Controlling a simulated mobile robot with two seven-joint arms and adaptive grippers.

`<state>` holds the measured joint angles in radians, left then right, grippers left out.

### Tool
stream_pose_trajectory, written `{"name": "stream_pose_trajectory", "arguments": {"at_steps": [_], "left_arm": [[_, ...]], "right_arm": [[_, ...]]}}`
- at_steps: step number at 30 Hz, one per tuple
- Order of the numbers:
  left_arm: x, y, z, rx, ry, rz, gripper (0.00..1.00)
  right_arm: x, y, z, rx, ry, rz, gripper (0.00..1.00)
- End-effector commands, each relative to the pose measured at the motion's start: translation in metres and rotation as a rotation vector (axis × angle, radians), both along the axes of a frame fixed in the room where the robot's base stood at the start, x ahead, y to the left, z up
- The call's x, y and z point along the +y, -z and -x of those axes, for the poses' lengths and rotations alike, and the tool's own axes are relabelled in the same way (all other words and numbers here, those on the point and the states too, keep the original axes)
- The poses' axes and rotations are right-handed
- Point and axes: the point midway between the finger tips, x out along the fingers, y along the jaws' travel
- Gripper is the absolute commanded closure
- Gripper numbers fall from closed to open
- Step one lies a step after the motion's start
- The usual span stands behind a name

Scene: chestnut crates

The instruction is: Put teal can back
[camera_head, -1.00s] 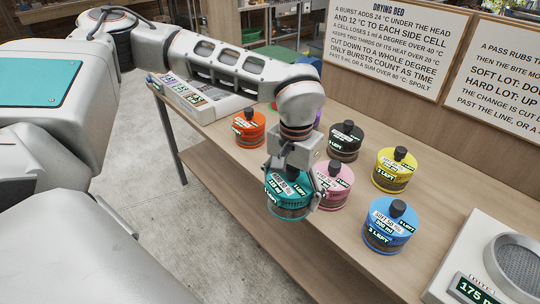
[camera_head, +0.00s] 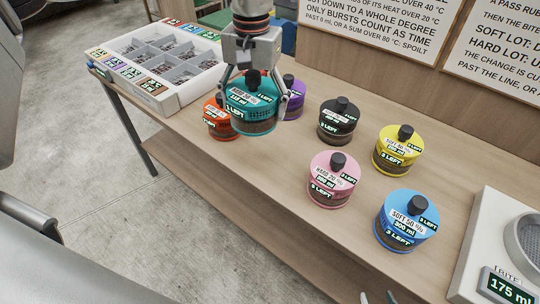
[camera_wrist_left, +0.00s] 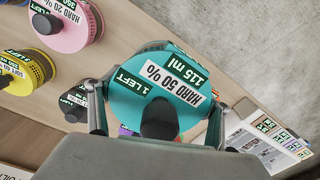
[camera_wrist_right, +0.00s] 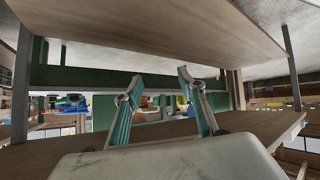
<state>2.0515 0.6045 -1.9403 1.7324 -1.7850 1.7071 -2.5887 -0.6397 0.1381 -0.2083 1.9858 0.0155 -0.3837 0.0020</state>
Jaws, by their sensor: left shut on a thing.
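The teal can (camera_head: 252,113), labelled HARD 50 % and 115 ml with a dark knob, is held upright between the fingers of my left gripper (camera_head: 254,103). It also shows in the left wrist view (camera_wrist_left: 150,85), with a finger on either side. It overlaps the orange can (camera_head: 217,122) and the purple can (camera_head: 293,100) in the head view and looks raised above the table; its exact height is hard to tell. My right gripper (camera_wrist_right: 158,88) is open and empty in the right wrist view, low beside the table. Only its fingertips show at the head view's bottom edge.
Black (camera_head: 338,123), pink (camera_head: 333,182), yellow (camera_head: 397,152) and blue (camera_head: 406,222) cans stand on the wooden table (camera_head: 275,190). A white compartment tray (camera_head: 172,103) is at the left end. Wood between the pink can and tray is clear.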

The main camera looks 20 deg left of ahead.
Motion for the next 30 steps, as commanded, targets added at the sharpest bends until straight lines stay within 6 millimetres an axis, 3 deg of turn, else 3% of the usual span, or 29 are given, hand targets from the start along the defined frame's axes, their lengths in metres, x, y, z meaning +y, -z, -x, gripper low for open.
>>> {"name": "stream_pose_trajectory", "arguments": {"at_steps": [2,6,10,24,30], "left_arm": [[-0.015,-0.021,-0.015,-0.004,-0.005,0.005,0.66],[-0.033,-0.049,-0.026,0.000,-0.010,0.018,0.66],[-0.039,-0.051,-0.028,0.004,-0.009,0.025,0.66],[-0.039,0.051,-0.028,0.007,-0.008,0.025,0.66],[-0.039,0.078,-0.028,0.003,-0.009,0.026,0.66]], "right_arm": [[-0.002,0.004,-0.001,-0.001,0.001,0.006,0.60],[-0.005,0.000,-0.006,-0.017,0.003,0.011,0.60],[-0.008,0.001,-0.008,-0.020,0.004,0.016,0.60],[-0.008,0.013,-0.007,-0.017,-0.003,0.028,0.60],[-0.008,0.017,-0.006,-0.013,-0.005,0.033,0.60]]}}
